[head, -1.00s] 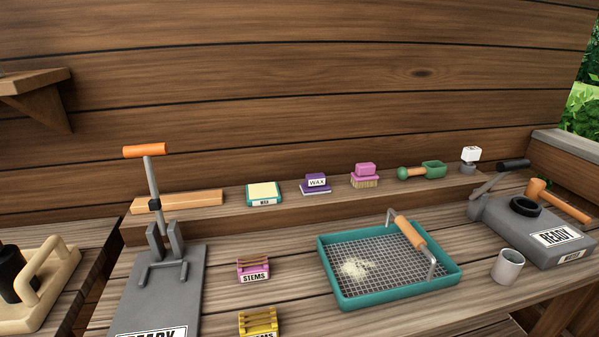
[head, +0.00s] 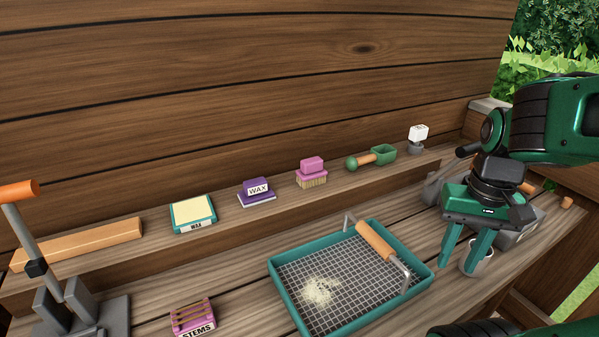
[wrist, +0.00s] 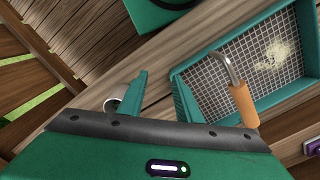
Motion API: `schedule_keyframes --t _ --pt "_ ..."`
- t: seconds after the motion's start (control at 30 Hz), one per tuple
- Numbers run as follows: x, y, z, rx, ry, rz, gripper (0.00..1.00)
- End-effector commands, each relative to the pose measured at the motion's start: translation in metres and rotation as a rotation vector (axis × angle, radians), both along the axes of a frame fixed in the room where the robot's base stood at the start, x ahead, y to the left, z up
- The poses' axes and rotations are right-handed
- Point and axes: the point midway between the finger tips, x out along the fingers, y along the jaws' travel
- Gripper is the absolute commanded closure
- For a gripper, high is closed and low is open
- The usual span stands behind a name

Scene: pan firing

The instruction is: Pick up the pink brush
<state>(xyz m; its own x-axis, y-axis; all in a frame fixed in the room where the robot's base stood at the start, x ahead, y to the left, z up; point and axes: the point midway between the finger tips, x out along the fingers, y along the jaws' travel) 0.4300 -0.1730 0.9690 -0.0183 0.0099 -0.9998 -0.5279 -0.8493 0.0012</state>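The pink brush (head: 312,172) stands on the raised back shelf with its bristles down, in the head view. It is between the purple wax block and the green scoop. My gripper (head: 472,262) is at the right of the head view, over the bench to the right of the sieve tray and well apart from the brush. Its two green fingers point down and are spread, with nothing visible held between them. In the wrist view my gripper (wrist: 160,95) also shows spread fingers. I do not make out the brush in the wrist view.
A teal sieve tray (head: 283,297) with an orange-handled bar lies in front of the shelf. The purple wax block (head: 257,191) and green scoop (head: 383,154) flank the brush. A grey cup (head: 480,266) stands behind my fingers. A pink stems box (head: 193,316) sits at front left.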

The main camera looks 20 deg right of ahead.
Motion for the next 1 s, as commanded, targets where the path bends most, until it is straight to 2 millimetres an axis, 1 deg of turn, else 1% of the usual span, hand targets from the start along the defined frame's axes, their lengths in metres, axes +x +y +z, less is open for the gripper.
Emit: schedule_keyframes --t 0.13,0.17,0.2,0.27,0.3,0.37,0.4,0.47,0.57,0.6,0.67,0.7,0.77,0.8,0.87,0.9,0.97,1.0 --pt "0.0 0.0 0.0 0.0 0.0 0.0 0.69" --pt "0.0 0.0 0.0 0.0 0.0 0.0 0.66" --pt "0.0 0.0 0.0 0.0 0.0 0.001 0.57" --pt "-0.008 0.0 0.007 -0.003 -0.012 0.007 0.42" --pt "-0.005 -0.001 0.01 -0.007 -0.013 0.012 0.33" --pt "0.006 -0.003 0.017 -0.017 -0.009 0.031 0.19" --pt "0.018 -0.002 0.023 -0.025 -0.006 0.054 0.16" --pt "0.04 -0.002 0.034 -0.038 0.0 0.095 0.16" --pt "0.087 0.001 0.057 -0.064 0.008 0.175 0.16" --pt "0.108 0.004 0.065 -0.073 0.01 0.213 0.16" --pt "0.139 0.013 0.077 -0.084 0.011 0.269 0.16" --pt "0.16 0.02 0.084 -0.089 0.013 0.307 0.16" --pt "0.19 0.032 0.094 -0.092 0.013 0.361 0.16" --pt "0.21 0.041 0.098 -0.093 0.013 0.4 0.16" --pt "0.24 0.058 0.105 -0.09 0.011 0.454 0.16" --pt "0.259 0.07 0.109 -0.087 0.01 0.493 0.16" --pt "0.285 0.089 0.113 -0.078 0.007 0.546 0.16" --pt "0.302 0.101 0.115 -0.071 0.004 0.578 0.16"
